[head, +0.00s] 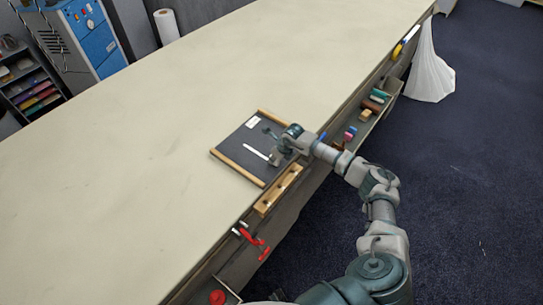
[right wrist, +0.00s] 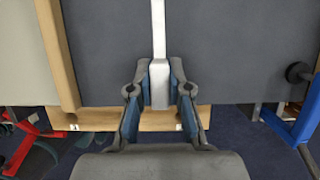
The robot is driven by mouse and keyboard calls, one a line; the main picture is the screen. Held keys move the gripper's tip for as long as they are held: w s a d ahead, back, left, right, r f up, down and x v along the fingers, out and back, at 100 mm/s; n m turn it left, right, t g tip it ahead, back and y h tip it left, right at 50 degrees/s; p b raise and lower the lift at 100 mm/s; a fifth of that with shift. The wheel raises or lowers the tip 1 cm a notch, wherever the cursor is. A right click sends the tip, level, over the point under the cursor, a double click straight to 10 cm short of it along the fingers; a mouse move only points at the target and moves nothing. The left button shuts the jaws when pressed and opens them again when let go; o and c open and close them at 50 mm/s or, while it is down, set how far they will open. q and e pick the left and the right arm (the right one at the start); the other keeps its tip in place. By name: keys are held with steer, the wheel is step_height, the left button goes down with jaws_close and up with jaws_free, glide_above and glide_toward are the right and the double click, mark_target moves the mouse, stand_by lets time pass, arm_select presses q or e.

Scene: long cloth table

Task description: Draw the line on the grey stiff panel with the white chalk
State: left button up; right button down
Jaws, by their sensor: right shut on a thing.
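The grey panel (head: 238,143) lies on the table near its right-hand edge, with wooden strips along two opposite sides. It fills the upper part of the right wrist view (right wrist: 105,50). A white line (head: 256,153) shows on it, and in the right wrist view the line (right wrist: 158,28) runs straight up from between my fingers. My right gripper (head: 276,157) is over the panel, shut on a pale block-like piece (right wrist: 159,85), seemingly the white chalk. Its tip appears to meet the line's near end; whether it touches the panel I cannot tell. My left gripper is not in view.
A wooden block (head: 278,190) lies at the table's edge beside the panel. Red clamp-like tools (head: 250,237) and an edge tray (head: 376,107) with several small items are along the same edge. The long cloth table (head: 150,120) is clear left of the panel.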

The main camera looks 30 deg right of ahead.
steer(key=shift+s+d, duration=0.15)
steer(key=shift+s, duration=0.2)
steer(key=shift+w+r+p, duration=0.1)
steer(key=shift+r+p, duration=2.25)
steer(key=shift+r, duration=1.3)
steer(key=shift+f, duration=0.1)
